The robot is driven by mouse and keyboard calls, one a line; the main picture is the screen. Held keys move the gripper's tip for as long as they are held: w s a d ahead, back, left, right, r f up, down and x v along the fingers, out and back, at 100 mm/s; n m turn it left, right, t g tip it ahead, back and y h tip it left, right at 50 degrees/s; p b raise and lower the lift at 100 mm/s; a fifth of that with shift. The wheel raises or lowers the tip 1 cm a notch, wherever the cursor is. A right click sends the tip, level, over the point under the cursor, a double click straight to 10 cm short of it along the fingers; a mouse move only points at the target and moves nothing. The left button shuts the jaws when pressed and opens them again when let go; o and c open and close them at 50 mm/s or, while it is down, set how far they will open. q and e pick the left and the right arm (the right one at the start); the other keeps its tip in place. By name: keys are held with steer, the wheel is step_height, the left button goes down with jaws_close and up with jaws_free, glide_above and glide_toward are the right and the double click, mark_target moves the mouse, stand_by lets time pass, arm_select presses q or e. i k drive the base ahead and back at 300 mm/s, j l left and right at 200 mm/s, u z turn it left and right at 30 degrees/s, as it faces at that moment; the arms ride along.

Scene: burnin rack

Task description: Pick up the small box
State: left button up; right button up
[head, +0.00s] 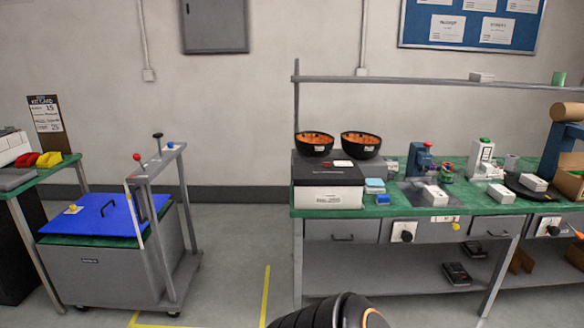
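Several small white boxes are in the head view, and I cannot tell which one is the task's small box. One white box (435,196) lies on a grey plate on the green workbench. Another white box (501,194) lies to its right near the front edge. A third white box (533,182) rests on a dark round base farther right. One more pale box (481,76) sits on the high shelf. Neither of my grippers shows; only a dark rounded part of my own arm is at the bottom edge, well in front of the bench.
The green workbench (390,211) also holds a black-topped case (328,196), two dark bowls (314,144) (361,145) and a blue device (421,161). A grey cart with a blue lid (98,217) stands left. The floor between cart and bench is clear.

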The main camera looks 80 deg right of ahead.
mark_target(501, 195)
steer(key=z, duration=3.9)
steer(key=i+l+u, duration=0.1)
steer(key=u, duration=0.25)
steer(key=i+l+u, duration=0.1)
steer(key=u, duration=0.25)
steer(key=i+l+u, duration=0.2)
steer(key=u, duration=0.15)
steer(key=i+l+u, duration=0.25)
steer(key=l, duration=0.3)
steer(key=i+l+u, duration=0.15)
steer(key=l, duration=0.15)
steer(key=i+l, duration=0.15)
steer(key=l, duration=0.3)
steer(key=i+l+u, duration=0.1)
steer(key=l, duration=0.3)
steer(key=i+l, duration=0.15)
steer(key=l, duration=0.3)
steer(key=i+l+u, duration=0.1)
steer(key=l, duration=0.35)
